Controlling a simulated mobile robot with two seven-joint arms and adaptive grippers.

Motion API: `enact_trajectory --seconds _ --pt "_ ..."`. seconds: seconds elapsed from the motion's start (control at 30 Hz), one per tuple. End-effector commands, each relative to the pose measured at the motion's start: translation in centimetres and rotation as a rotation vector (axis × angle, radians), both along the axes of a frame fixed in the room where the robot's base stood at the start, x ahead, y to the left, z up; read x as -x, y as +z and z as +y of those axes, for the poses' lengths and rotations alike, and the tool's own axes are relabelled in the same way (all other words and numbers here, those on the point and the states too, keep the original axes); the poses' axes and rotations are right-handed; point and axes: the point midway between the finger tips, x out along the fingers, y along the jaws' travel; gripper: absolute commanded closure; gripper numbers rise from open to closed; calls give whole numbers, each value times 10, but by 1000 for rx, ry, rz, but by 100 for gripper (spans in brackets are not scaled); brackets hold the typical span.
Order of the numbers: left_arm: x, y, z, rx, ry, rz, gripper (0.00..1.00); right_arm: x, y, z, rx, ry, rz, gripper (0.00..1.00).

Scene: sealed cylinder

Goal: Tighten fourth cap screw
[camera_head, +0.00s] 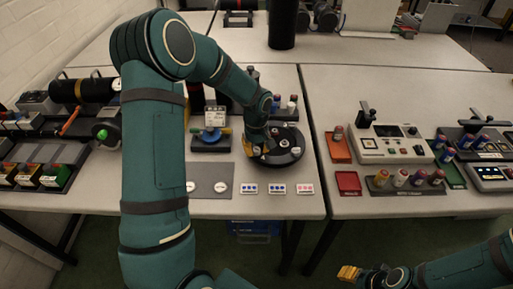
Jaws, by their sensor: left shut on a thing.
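A black round flange (291,158) lies on the middle table, with several small light-topped cap screws (296,151) on its face. My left gripper (258,154), with yellow fingers, points down at the flange's left side. It is shut on what looks like a cap screw, mostly hidden by the fingers; I cannot tell how far it is seated. My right gripper (349,273), also yellow-tipped, is low in front of the tables, away from the flange. Its opening is too small to make out.
A grey mat (209,182) with white discs and several small marked cards (277,188) lie along the front edge. A red tray (348,183), a control box (390,145) and a rack of bottles (408,184) stand on the right table. A tall black cylinder (283,25) stands behind.

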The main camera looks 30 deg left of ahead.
Motion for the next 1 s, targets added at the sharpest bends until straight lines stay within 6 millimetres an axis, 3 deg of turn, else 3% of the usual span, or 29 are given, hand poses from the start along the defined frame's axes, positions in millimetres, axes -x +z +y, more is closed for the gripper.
enact_trajectory --seconds 1.0 --pt "-1 2 0 -2 -963 -2 100 1 22 0 -1 -2 2 53"
